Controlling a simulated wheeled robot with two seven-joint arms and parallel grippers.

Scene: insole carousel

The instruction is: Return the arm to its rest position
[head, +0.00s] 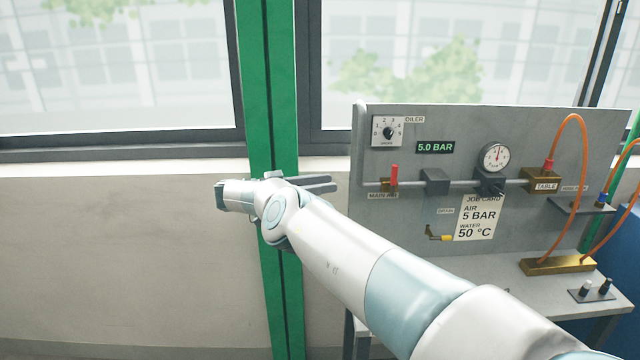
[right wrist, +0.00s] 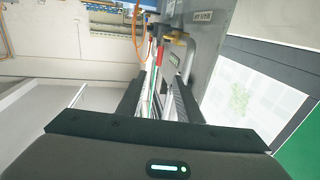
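My right arm (head: 345,255) reaches in from the lower right of the head view, stretched out in front of the panel bench. My right gripper (head: 333,184) is at its far end, left of the grey panel (head: 400,225) and in front of the green post. In the right wrist view its two dark fingers (right wrist: 158,85) stand apart, with a gap between them. Nothing is held; the red and yellow parts seen beyond the gap belong to the background. My left arm and left gripper are not in view.
Orange hoses (head: 556,135) loop at the right. A wall (head: 120,250) with windows lies behind; the left is clear.

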